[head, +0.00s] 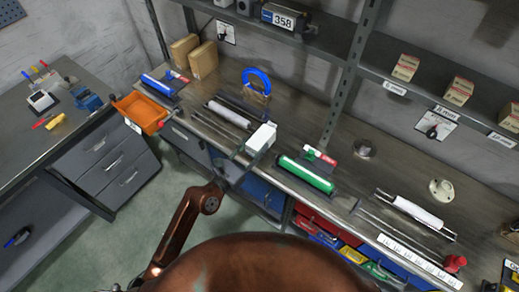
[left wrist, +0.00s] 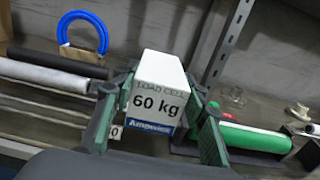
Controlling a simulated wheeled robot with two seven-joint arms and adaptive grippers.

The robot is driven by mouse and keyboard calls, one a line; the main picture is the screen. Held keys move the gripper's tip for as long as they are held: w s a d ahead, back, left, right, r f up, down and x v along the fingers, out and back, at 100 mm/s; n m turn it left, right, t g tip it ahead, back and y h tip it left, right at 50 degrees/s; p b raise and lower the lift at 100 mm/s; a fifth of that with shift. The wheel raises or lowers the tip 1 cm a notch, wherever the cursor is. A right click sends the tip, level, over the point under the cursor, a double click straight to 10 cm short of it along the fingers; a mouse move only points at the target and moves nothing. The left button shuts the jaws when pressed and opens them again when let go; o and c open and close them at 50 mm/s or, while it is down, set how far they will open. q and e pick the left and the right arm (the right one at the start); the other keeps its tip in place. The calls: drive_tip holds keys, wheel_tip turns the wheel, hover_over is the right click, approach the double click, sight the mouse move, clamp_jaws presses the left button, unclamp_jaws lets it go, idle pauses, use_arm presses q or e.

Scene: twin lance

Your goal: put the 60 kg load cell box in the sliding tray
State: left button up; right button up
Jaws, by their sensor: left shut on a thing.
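The 60 kg load cell box (head: 261,137) is white, and its printed face shows in the left wrist view (left wrist: 157,101). My left gripper (head: 248,151) is shut on it, with one green-lined finger on each side in the left wrist view (left wrist: 158,118). The box is near the bench's front edge; whether it touches anything below is unclear. An open orange tray (head: 141,112) with a white label sticks out at the bench's left end, left of my gripper. I cannot tell if it is the sliding tray. My right gripper is not in view.
The long bench (head: 340,190) carries rods and rollers, a green cylinder (head: 305,174), a blue horseshoe-shaped loop (head: 257,80) and brown boxes (head: 203,59). A shelf post (head: 350,85) rises behind. Drawers lie under the front edge. Open floor (head: 165,205) shows at left.

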use_arm(q)
drive_tip(key=w+f+b, duration=0.1)
drive_tip(key=f, duration=0.1)
drive_tip(key=w+d+f, duration=0.1)
drive_tip(key=w+f, duration=0.1)
drive_tip(key=shift+w+f+b, duration=0.15)
drive_tip(key=shift+b, duration=0.25)
drive_tip(key=shift+w+d+f, duration=0.1)
drive_tip(key=shift+w+f, duration=0.2)
drive_tip(key=shift+f, duration=0.05)
drive_tip(key=f, duration=0.1)
drive_tip(key=f+b, duration=0.1)
drive_tip(key=f, duration=0.1)
drive_tip(key=shift+w+d+f+b, duration=0.1)
drive_tip(key=shift+w+f+b, duration=0.05)
drive_tip(key=shift+w+b, duration=0.2)
drive_tip(key=shift+f, duration=0.25)
drive_tip(key=shift+r, duration=0.1)
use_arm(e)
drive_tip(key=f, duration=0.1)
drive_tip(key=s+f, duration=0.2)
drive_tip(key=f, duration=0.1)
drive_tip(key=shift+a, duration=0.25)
